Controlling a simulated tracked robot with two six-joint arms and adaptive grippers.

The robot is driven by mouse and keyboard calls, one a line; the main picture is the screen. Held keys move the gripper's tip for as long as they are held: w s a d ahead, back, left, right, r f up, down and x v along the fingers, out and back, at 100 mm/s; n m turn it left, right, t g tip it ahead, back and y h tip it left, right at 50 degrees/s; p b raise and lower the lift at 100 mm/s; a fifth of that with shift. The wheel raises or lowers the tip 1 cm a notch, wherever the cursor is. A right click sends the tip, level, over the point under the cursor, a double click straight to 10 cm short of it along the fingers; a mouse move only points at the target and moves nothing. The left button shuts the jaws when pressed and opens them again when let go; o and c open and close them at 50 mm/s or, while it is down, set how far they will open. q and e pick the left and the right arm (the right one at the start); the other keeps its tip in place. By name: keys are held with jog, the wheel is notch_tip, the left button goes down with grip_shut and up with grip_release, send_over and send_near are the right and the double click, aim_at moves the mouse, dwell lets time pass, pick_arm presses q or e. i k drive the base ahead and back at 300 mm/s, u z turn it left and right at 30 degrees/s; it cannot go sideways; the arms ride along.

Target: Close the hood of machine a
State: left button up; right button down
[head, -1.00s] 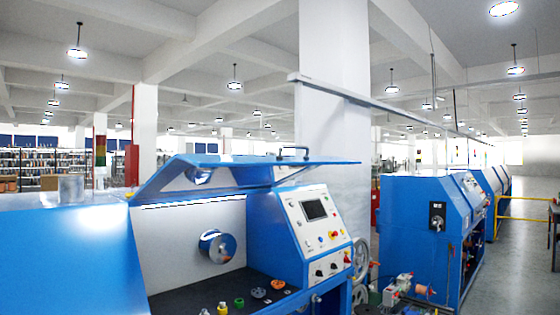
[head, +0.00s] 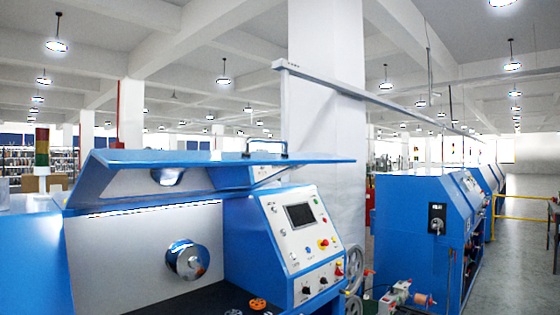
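The blue machine in the foreground, which I take to be machine a, has its hood (head: 110,172) raised, with its front edge lifted over the work chamber. A dark handle (head: 264,146) stands on the hood's top edge. Inside the chamber a shiny metal pulley (head: 188,260) sits on the pale back wall. The control panel (head: 305,226) with a screen and several buttons is to the right of the opening. Neither of my grippers shows in the head view.
A second blue machine (head: 415,235) stands to the right, with an open grey aisle (head: 518,260) beyond it. A white column (head: 325,130) rises behind the near machine. Handwheels (head: 354,268) are between the two machines. Small coloured parts (head: 257,304) lie on the dark chamber floor.

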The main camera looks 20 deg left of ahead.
aim_at(178, 180)
jog(key=u, duration=0.25)
jog(key=i, duration=0.95)
jog(key=u, duration=0.65)
